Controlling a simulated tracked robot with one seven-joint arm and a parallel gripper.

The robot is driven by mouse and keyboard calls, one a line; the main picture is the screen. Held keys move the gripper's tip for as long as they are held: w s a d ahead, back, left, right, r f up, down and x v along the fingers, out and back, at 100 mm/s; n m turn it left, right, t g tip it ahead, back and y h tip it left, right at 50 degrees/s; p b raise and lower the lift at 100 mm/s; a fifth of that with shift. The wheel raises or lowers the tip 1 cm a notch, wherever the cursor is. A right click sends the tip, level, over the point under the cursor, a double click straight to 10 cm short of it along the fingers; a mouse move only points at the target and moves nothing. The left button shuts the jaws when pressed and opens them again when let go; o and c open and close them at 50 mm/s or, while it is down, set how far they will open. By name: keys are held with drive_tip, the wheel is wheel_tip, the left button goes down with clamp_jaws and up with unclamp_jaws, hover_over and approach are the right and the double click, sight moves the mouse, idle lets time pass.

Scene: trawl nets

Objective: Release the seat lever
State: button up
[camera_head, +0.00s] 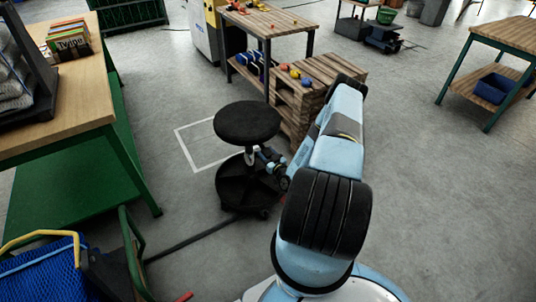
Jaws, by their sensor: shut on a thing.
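A stool with a round black seat (247,122) stands upright on the grey floor in the middle of the view. Its post (250,157) rises from a wide round black base (238,192) on casters. My gripper (262,157) is at the right underside of the seat, close to the post. It is shut on the seat lever there. The lever itself is hidden by the jaws and the seat, so its angle cannot be made out. My blue and black arm reaches in from the lower right.
A white outlined square (180,136) is on the floor behind the stool. Wooden pallets (300,125) stand close behind it on the right. A green-legged workbench (90,110) is at left. A dark cable (190,241) runs along the floor. Floor to the right is free.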

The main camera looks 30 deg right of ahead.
clamp_jaws()
drive_tip(key=shift+r, duration=0.15)
drive_tip(key=shift+r+g, duration=0.4)
drive_tip(key=o, duration=0.6)
unclamp_jaws()
drive_tip(key=shift+s, duration=0.1)
